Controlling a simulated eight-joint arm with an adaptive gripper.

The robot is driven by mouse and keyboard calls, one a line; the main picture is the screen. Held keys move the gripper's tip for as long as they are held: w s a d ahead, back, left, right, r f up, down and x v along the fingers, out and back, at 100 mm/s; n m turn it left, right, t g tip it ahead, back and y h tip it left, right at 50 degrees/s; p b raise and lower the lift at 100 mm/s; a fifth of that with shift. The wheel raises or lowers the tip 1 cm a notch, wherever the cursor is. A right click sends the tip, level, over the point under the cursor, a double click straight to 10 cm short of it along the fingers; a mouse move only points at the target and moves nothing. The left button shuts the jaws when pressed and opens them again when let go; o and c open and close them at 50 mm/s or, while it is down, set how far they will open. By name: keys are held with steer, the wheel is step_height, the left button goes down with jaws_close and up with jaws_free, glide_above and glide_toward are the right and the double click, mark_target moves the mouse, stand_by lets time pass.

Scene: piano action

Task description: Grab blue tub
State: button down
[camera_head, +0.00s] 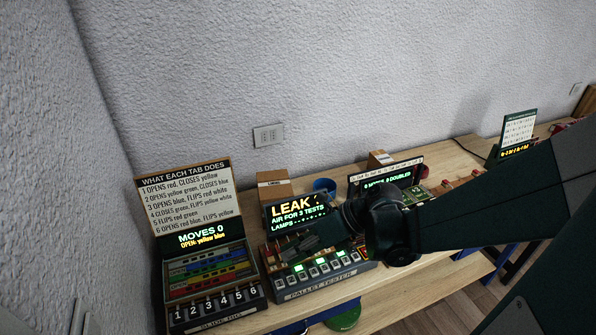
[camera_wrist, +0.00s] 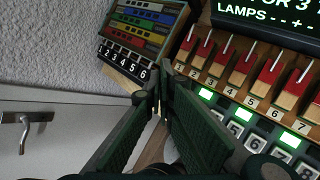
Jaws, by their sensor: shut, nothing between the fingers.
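The blue tub (camera_head: 325,186) stands on the wooden table behind the pallet tester, against the wall side, to the right of a cardboard box. Only its upper part shows; its lower part is hidden by the tester's LEAK display. My gripper (camera_head: 300,245) is above the front of the pallet tester, apart from the tub and nearer the camera. In the wrist view my gripper (camera_wrist: 158,98) is shut and empty, its two green fingers meeting at the tips. The tub is not in the wrist view.
The pallet tester (camera_head: 322,284) with its LEAK display (camera_head: 297,211) stands between my gripper and the tub. The slide rig (camera_head: 208,270) is at left. Cardboard boxes (camera_head: 273,187) stand behind. A second display (camera_head: 388,178) is right of the tub. Bare table (camera_head: 400,286) lies in front.

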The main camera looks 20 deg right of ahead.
steer(key=c, duration=0.8)
jaws_free()
step_height(320, 180, up, 11)
steer(key=w+d+n+g+h+p, duration=0.2)
steer(key=w+d+n+h+p, duration=0.35)
steer(key=w+d, duration=1)
steer(key=w+d+n+g+h+p, duration=0.25)
steer(key=w+d+n, duration=0.75)
steer(key=w, duration=0.9)
steer(key=f, duration=0.5)
steer(key=d+f+m, duration=0.1)
steer(key=f, duration=0.4)
steer(key=d+f+m, duration=0.1)
steer(key=f, duration=0.4)
steer(key=shift+s+d+f+t, duration=0.1)
steer(key=shift+s+d+t, duration=0.15)
steer(key=shift+t, duration=0.1)
steer(key=shift+f, duration=1.3)
